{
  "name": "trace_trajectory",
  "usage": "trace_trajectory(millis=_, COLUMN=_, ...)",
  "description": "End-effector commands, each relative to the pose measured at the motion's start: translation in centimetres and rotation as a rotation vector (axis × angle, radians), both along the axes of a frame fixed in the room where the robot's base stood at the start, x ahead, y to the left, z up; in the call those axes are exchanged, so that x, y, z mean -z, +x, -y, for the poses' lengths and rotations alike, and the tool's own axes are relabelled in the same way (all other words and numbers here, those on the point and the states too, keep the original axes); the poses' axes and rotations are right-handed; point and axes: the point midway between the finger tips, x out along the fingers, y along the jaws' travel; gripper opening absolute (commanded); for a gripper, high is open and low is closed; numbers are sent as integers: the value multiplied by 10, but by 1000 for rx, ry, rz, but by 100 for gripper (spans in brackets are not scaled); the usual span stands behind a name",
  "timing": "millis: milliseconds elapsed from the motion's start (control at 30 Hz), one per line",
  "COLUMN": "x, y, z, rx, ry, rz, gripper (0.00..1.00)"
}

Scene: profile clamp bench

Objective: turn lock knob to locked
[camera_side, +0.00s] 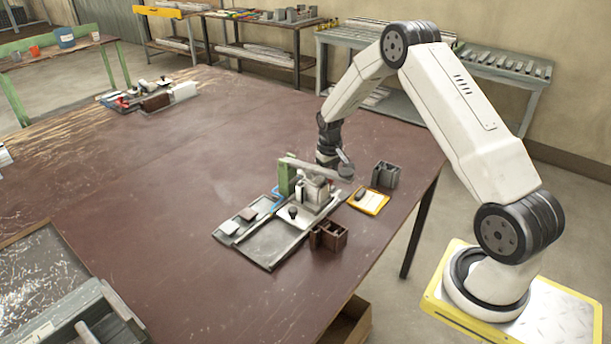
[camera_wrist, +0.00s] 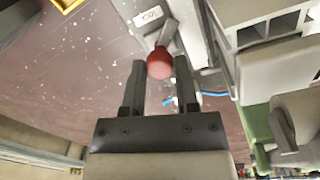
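A red ball-shaped knob (camera_wrist: 160,63) on a short grey lever (camera_wrist: 167,36) shows in the wrist view. A white label (camera_wrist: 151,16) with partly readable letters lies beside the lever. My gripper (camera_wrist: 160,70) is open, with one dark finger on each side of the knob; gaps show between fingers and knob, and I see no contact. In the side view my gripper (camera_side: 331,157) is low at the far side of the clamp fixture (camera_side: 315,190). The red knob and the fingertips cannot be made out there, so the knob's position is unclear from that side.
A grey bar (camera_side: 312,167) and green block (camera_side: 287,179) stand close to my gripper. A grey tray (camera_side: 268,245), brown bin (camera_side: 330,236), dark grey bin (camera_side: 386,174) and yellow-edged pad (camera_side: 369,200) surround the fixture.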

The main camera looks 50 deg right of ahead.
Motion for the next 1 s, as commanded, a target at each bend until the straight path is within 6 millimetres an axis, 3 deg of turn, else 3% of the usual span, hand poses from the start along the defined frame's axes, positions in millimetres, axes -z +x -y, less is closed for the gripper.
trace_trajectory(millis=33, x=0, y=0, z=0, rx=0, ry=0, rz=1, gripper=53)
trace_trajectory(millis=100, x=0, y=0, z=0, rx=-1, ry=0, rz=1, gripper=73)
trace_trajectory(millis=567, x=-5, y=0, z=0, rx=-1, ry=0, rz=0, gripper=73)
trace_trajectory(millis=1000, x=-53, y=1, z=-2, rx=-1, ry=-1, rz=3, gripper=73)
